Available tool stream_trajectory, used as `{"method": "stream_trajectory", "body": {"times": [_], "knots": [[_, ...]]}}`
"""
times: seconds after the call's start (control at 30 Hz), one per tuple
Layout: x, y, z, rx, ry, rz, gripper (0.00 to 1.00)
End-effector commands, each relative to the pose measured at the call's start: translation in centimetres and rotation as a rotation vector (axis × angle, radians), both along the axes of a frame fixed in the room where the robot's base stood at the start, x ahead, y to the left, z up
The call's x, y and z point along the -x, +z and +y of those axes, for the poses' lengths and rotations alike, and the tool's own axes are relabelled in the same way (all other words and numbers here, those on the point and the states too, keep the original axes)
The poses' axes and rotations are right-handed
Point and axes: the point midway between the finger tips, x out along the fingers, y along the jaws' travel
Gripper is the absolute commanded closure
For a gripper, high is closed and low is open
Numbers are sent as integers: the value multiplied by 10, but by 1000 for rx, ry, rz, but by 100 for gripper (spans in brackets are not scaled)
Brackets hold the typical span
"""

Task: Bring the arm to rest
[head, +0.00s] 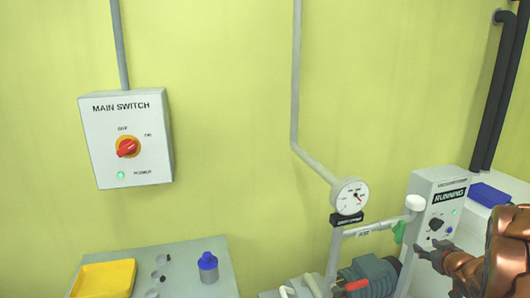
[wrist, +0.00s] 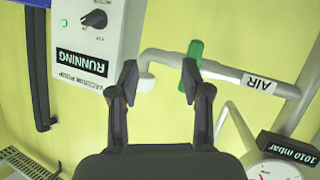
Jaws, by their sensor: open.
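My gripper (wrist: 159,85) is open and empty in the wrist view, its two fingers spread in front of the wall. The white air pipe (wrist: 224,70) with a green valve handle (wrist: 194,52) passes behind the fingertips; the handle is close to the right fingertip, and I cannot tell whether they touch. In the head view my copper-coloured arm (head: 492,262) reaches in from the right edge, with the gripper (head: 432,250) in front of the vacuum pump control box (head: 432,212), which reads RUNNING. The green handle (head: 399,232) shows just left of the gripper.
A main switch box (head: 127,140) with a red knob and lit green lamp hangs on the yellow wall. A pressure gauge (head: 349,195) stands above the pump motor (head: 373,274). A bench (head: 205,282) holds a yellow tray (head: 104,279) and a blue-capped bottle (head: 208,268). Black pipes (head: 497,95) run at right.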

Motion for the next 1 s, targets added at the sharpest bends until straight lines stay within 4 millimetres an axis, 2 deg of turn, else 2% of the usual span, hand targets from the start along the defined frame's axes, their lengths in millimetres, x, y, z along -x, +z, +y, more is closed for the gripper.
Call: {"method": "stream_trajectory", "body": {"times": [0.03,0.27,0.47,0.77,1.0], "knots": [[0,7,5,23,-26,29,52],[27,19,20,67,-178,202,52],[69,23,51,53,-284,364,52],[153,18,127,-37,-358,633,52],[240,9,208,-135,-324,887,52]]}}
